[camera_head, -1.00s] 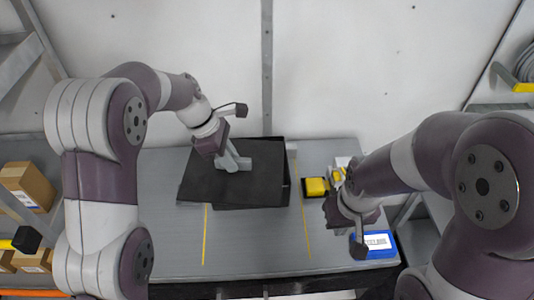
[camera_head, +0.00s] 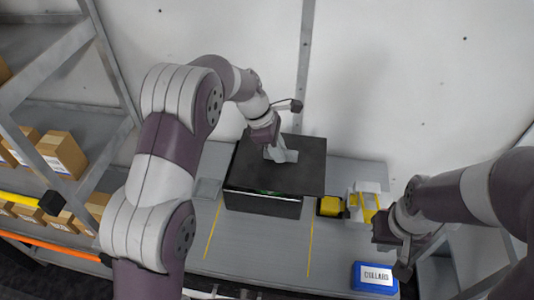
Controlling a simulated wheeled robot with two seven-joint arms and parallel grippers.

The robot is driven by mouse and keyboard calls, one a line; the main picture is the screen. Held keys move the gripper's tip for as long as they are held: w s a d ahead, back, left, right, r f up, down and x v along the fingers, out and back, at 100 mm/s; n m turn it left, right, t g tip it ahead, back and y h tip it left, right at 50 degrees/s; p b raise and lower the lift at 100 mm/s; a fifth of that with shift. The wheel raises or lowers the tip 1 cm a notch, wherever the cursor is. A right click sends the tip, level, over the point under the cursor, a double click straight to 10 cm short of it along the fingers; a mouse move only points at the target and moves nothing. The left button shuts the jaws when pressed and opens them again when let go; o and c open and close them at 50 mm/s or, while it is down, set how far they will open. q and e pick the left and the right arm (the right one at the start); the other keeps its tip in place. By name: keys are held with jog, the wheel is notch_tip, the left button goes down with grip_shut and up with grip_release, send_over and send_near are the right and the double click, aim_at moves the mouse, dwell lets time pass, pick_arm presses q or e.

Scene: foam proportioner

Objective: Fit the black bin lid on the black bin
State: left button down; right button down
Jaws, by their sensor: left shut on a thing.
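The black bin lid (camera_head: 300,173) is a flat dark panel over the black bin (camera_head: 262,205). My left gripper (camera_head: 281,156) is shut on the lid near its rear middle. The lid covers most of the bin's opening and sticks out past its right side. A narrow gap with something green shows between the lid's front edge and the bin's front wall. Whether the lid touches the rim is hard to tell. My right gripper (camera_head: 388,238) hangs apart at the right, above the table's right part; its fingers are not clear.
A yellow-topped black box (camera_head: 329,206) stands just right of the bin, beside a white and yellow item (camera_head: 364,200). A blue box labelled "COLLARS" (camera_head: 375,277) sits at the table's front right. Shelves with cardboard boxes (camera_head: 62,154) stand at left. The front table (camera_head: 262,247) is clear.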

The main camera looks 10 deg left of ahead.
pick_arm(q)
jog(key=w+a+f+p, duration=0.1)
jog(key=w+a, duration=0.1)
jog(key=w+a+f, duration=0.2)
jog(key=shift+w+f+p, duration=0.2)
jog(key=shift+w+p, duration=0.05)
jog(key=shift+p, duration=0.15)
jog(key=shift+w+a+f, duration=0.1)
jog(key=shift+f, duration=0.1)
jog(key=shift+f+p, duration=0.5)
jog(key=shift+f, duration=2.15)
jog(key=c, duration=1)
grip_release()
jog(key=shift+r, duration=0.1)
